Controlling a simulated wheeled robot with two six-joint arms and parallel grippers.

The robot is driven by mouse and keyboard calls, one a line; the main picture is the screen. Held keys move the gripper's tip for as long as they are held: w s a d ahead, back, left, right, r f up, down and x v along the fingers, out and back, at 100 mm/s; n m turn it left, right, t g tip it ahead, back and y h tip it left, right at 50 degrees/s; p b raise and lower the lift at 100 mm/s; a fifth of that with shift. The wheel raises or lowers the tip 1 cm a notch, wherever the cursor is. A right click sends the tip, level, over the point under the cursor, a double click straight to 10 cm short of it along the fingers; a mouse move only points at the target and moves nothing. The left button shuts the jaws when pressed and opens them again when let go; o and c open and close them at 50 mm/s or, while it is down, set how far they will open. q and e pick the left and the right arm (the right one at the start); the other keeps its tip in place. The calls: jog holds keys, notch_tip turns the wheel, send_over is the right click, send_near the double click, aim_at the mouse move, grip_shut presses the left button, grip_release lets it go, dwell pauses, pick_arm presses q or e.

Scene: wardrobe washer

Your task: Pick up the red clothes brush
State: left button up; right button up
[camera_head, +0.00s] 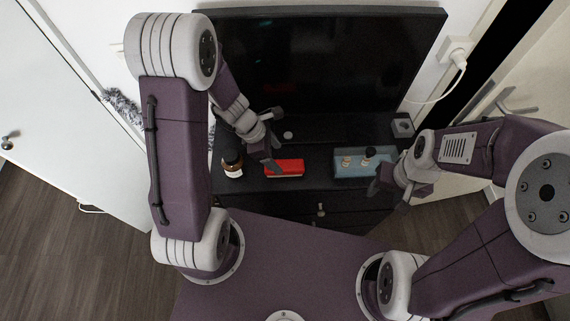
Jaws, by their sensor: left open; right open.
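The red clothes brush (285,168) lies on the dark cabinet top, in the middle of the head view. My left gripper (273,142) is just behind and above its left end; one finger reaches down close to the brush. Whether that finger touches the brush I cannot tell. The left gripper is open, with nothing seen between its fingers. My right gripper (375,189) is open and empty near the front right edge of the cabinet, by the blue-grey box and apart from the brush.
A black screen (325,65) stands behind. A small grey box (402,126) sits at the back right.

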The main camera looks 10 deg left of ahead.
aim_at(283, 165)
pick_arm(q)
jog(key=shift+x, duration=1.1)
jog(key=shift+w+f, duration=0.25)
jog(key=shift+w, duration=0.2)
jog(key=b+x, duration=0.1)
jog(key=x, duration=0.1)
jog(key=s+b+x, duration=0.1)
jog(key=x, duration=0.1)
jog(key=shift+d+f+b, duration=0.1)
jog(key=shift+f+b, duration=0.25)
jog(key=shift+b, duration=0.05)
jog(key=shift+w, duration=0.2)
pick_arm(e)
jog(key=f, duration=0.1)
jog(key=w+f, duration=0.1)
jog(key=f, duration=0.1)
jog(key=shift+f, duration=0.25)
pick_arm(q)
jog(key=shift+s+f, duration=0.1)
pick_arm(e)
jog(key=shift+s+f, duration=0.1)
jog(key=shift+s, duration=0.05)
pick_arm(q)
jog(key=shift+f, duration=0.2)
pick_arm(e)
jog(key=shift+f, duration=0.2)
